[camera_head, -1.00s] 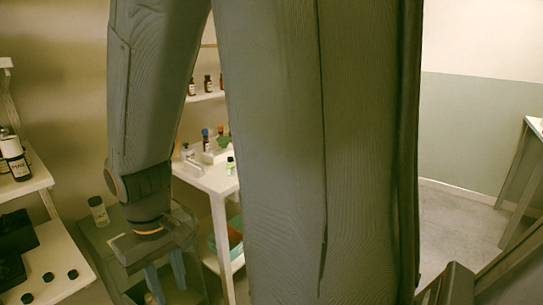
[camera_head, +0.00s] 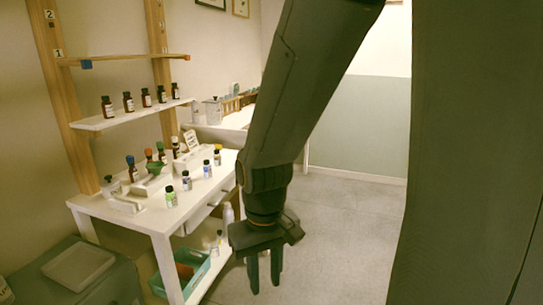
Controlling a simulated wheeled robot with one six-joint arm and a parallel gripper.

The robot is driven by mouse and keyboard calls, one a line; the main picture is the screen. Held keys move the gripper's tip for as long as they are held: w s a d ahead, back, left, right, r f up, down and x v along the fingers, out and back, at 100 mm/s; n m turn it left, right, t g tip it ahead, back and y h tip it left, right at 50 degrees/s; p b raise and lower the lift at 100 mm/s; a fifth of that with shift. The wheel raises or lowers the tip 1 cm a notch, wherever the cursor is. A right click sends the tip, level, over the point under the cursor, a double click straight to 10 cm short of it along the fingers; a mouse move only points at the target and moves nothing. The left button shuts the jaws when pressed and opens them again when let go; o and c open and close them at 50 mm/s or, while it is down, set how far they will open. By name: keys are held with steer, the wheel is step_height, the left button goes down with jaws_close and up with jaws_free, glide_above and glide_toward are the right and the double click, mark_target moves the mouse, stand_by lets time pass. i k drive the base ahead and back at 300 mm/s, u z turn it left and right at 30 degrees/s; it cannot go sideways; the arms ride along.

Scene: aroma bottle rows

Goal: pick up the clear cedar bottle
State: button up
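Several small clear bottles (camera_head: 187,181) with differently coloured caps stand in a slanting row along the right side of a white table (camera_head: 150,216). Their labels are too small to read, so I cannot tell which is the cedar bottle. My gripper (camera_head: 265,275) hangs pointing down over the floor, to the right of the table and apart from it. Its two fingers are spread with a gap between them, and nothing shows between them.
Several brown bottles (camera_head: 128,102) line a white wall shelf (camera_head: 95,124). A teal bin (camera_head: 160,286) sits on the table's lower shelf. A grey cabinet (camera_head: 110,289) with a pale tray (camera_head: 78,268) is at the lower left. The floor (camera_head: 335,225) at right is clear.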

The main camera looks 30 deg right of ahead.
mark_target(217, 157)
steer(key=z, duration=0.6)
steer(key=i, duration=1.2)
steer(key=u, duration=0.25)
steer(key=i, duration=1.1)
steer(key=u, duration=0.65)
